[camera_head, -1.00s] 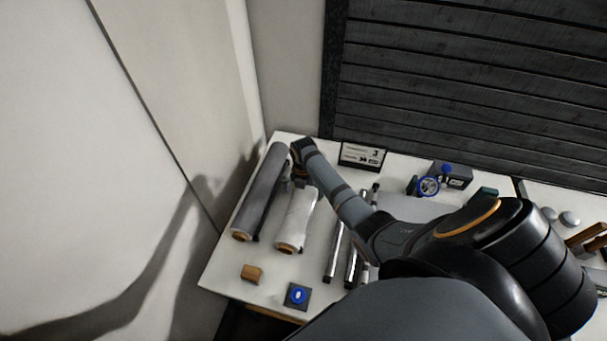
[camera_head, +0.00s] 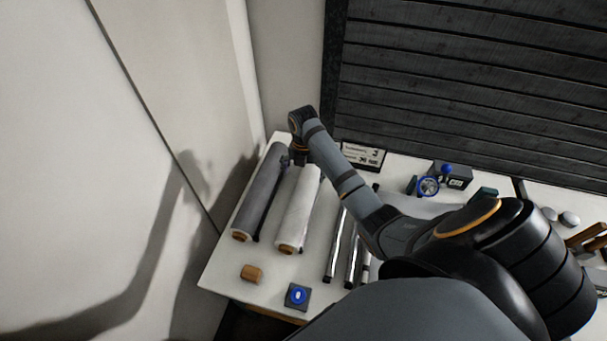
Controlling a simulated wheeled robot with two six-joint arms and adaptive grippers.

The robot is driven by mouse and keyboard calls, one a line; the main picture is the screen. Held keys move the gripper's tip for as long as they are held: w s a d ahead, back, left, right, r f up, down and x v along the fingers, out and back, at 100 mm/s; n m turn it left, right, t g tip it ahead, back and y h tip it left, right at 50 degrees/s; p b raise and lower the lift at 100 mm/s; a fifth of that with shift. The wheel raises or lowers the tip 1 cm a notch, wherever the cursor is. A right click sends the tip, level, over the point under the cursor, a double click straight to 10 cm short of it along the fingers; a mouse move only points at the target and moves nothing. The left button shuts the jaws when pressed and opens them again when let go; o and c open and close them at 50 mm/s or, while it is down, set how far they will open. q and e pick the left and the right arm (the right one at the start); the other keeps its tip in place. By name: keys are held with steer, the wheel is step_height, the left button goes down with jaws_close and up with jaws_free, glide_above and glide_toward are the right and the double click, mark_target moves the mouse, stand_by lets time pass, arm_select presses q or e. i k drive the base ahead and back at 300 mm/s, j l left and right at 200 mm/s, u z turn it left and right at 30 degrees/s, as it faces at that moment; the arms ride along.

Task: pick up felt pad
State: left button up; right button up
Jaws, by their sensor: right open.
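I cannot make out a felt pad for certain. A dark grey roll (camera_head: 262,195) lies at the left of the white table, and a white roll (camera_head: 297,212) lies beside it; both have brown ends toward the front. My right gripper (camera_head: 298,160) is open, small and dark, pointing down near the far ends of these two rolls. Its fingertips are hard to see, and I cannot tell whether it touches anything. A dark square piece with a blue disc (camera_head: 297,296) lies at the front edge. My left gripper is not in view.
A small brown block (camera_head: 251,273) sits near the front left of the table. Several metallic tubes (camera_head: 335,250) lie right of the white roll. A label stand (camera_head: 364,156) and a dark box (camera_head: 453,175) stand at the back. A wall borders the left.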

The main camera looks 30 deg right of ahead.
mark_target(252, 275)
steer(key=k+j, duration=1.2)
steer(key=k, duration=0.1)
